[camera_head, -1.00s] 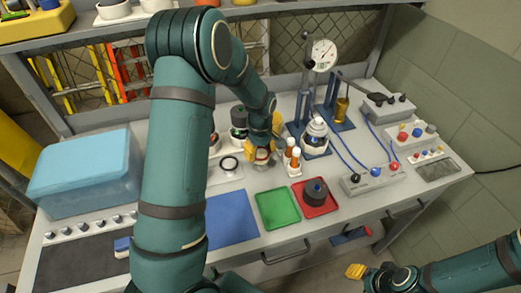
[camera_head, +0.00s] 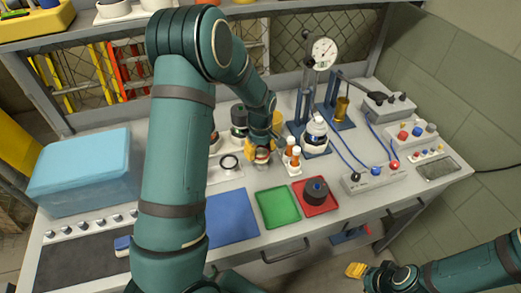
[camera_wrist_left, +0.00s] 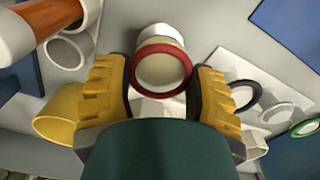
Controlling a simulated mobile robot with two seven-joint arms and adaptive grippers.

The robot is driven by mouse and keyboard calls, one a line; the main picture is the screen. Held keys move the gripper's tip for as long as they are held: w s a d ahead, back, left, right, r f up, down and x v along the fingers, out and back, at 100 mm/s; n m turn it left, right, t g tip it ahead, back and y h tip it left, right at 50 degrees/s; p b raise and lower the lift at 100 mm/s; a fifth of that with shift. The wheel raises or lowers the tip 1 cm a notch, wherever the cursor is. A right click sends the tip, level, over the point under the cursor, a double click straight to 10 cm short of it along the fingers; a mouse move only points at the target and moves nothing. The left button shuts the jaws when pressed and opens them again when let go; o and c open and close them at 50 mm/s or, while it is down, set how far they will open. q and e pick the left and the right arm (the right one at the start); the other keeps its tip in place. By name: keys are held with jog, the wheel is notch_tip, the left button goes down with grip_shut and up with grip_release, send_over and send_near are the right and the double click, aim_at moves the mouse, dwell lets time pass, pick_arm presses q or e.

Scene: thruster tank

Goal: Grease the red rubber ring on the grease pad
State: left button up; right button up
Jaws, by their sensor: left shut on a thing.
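My left gripper (camera_head: 262,152) is low over the middle of the bench. In the left wrist view its yellow fingers (camera_wrist_left: 160,88) are shut on the red rubber ring (camera_wrist_left: 137,66), one at each side. The ring is held facing the camera, in front of a white round holder with a cream top (camera_wrist_left: 163,36), which seems to be the grease pad. A cream surface shows through the ring. I cannot tell whether ring and pad touch. My right gripper (camera_head: 356,271) hangs off the bench at lower right; its fingers are too small to judge.
A black ring (camera_wrist_left: 247,91) lies on a white plate beside my left gripper. Orange-capped bottles (camera_head: 292,158) stand close to its right. A blue mat (camera_head: 231,217), green tray (camera_head: 278,208) and red tray (camera_head: 325,208) lie in front. A dial gauge stand is behind.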

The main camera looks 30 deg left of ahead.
pick_arm(q)
jog(key=shift+f+b, duration=0.35)
jog(key=shift+f, duration=0.2)
dwell(0.4)
jog(key=n+p, duration=0.1)
jog(key=n, duration=0.3)
jog(key=shift+n, duration=0.3)
jog(key=m, duration=0.4)
jog(key=shift+m+b, duration=0.3)
jog(key=shift+m, duration=0.1)
jog(key=m, duration=0.4)
